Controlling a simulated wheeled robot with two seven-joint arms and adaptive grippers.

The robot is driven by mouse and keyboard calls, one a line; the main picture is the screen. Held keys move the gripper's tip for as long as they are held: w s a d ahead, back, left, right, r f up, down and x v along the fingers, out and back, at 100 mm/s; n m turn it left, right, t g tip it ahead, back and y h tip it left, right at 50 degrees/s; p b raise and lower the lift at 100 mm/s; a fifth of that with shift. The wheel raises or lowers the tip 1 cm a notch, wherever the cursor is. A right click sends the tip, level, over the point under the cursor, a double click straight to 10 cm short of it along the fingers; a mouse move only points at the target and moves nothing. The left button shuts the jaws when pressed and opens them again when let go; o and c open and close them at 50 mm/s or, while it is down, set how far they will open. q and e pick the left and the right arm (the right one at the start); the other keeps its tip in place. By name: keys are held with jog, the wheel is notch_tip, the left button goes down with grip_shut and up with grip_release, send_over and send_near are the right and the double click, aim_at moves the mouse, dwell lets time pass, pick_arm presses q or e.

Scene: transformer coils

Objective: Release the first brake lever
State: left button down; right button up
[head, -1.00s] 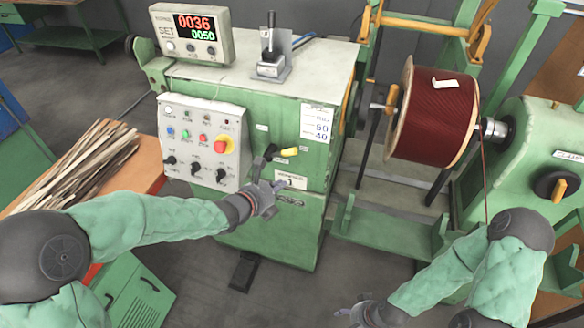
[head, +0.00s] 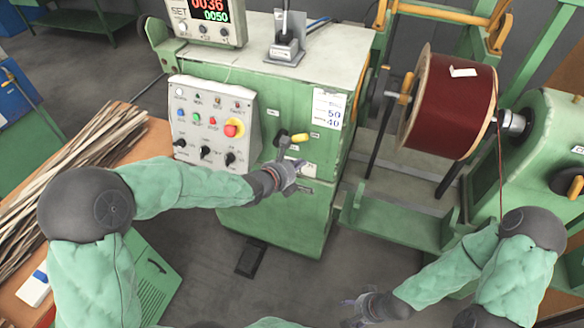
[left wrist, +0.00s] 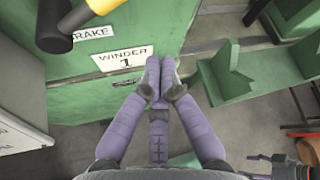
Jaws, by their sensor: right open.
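The brake lever, with a black hub and a yellow grip (head: 300,138), sticks out of the front of the green winder cabinet (head: 290,215). In the left wrist view its yellow grip (left wrist: 104,6) and black end are cut off by the top edge, above the BRAKE label (left wrist: 92,32). My left gripper (head: 300,180) is just below the lever, apart from it. In the left wrist view its fingertips (left wrist: 158,72) meet, with nothing seen between them, beside the WINDER 1 label (left wrist: 122,58). My right gripper (head: 350,312) is open and low at the bottom of the head view, far from the lever.
A control panel (head: 205,100) with knobs and a red button is left of the lever. A dark red wire spool (head: 450,105) and another green machine (head: 550,130) stand to the right. A bench with wooden strips (head: 85,150) is at left. A pedal (head: 250,257) lies on the floor.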

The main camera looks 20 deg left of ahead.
pick_arm(q)
jog(key=w, duration=0.1)
jog(key=w+r, duration=0.1)
jog(key=w, duration=0.2)
jog(key=shift+w+a+r, duration=0.25)
jog(key=shift+w+a, duration=0.05)
jog(key=shift+a, duration=0.05)
